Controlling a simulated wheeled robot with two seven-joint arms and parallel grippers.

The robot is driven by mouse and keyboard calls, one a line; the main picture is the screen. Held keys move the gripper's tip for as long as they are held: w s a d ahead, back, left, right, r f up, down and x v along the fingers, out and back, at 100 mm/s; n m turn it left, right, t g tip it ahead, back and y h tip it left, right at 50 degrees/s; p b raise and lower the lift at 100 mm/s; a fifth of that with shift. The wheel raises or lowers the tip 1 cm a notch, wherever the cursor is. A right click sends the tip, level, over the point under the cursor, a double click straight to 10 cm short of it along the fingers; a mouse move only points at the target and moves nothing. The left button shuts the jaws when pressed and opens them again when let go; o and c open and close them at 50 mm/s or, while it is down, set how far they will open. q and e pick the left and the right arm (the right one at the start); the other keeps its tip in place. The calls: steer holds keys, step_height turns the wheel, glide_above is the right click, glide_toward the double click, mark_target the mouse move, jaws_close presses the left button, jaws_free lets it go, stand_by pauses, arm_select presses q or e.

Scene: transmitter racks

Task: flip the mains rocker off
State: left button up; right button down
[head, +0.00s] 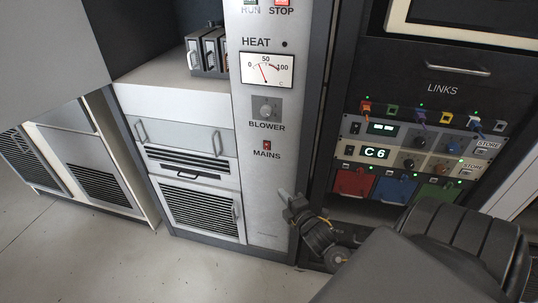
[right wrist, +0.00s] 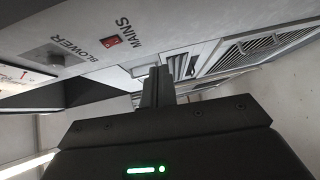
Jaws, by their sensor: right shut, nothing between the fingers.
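The mains rocker (head: 267,145) is a small red switch on the light grey front panel (head: 262,200), just above the word MAINS. In the right wrist view the red rocker (right wrist: 109,41) sits beside the MAINS lettering, up and left of my fingers. My right gripper (head: 284,194) is shut and empty, below and right of the rocker in the head view, apart from it. Its closed fingers (right wrist: 158,84) show in the right wrist view. Which way the rocker is tipped is too small to tell. My left gripper is not in view.
The BLOWER knob (head: 266,109) and the HEAT meter (head: 267,69) are above the rocker. To the right stands a dark rack with link plugs (head: 420,117), a unit reading C6 (head: 376,153) and coloured modules (head: 395,188). Open floor (head: 120,260) lies at the left.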

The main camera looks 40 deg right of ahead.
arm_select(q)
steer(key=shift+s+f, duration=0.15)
arm_select(e)
step_height(320, 180, up, 8)
steer(key=a+n+t, duration=0.1)
steer(key=t, duration=0.1)
steer(key=shift+n, duration=0.3)
steer(key=p, duration=0.1)
glide_toward(267, 146)
steer(key=a+r+x, duration=0.1)
steer(key=x, duration=0.5)
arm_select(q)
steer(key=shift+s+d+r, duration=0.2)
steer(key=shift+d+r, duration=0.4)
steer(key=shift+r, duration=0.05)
arm_select(e)
steer(key=shift+w+f, duration=0.15)
steer(key=shift+w, duration=0.3)
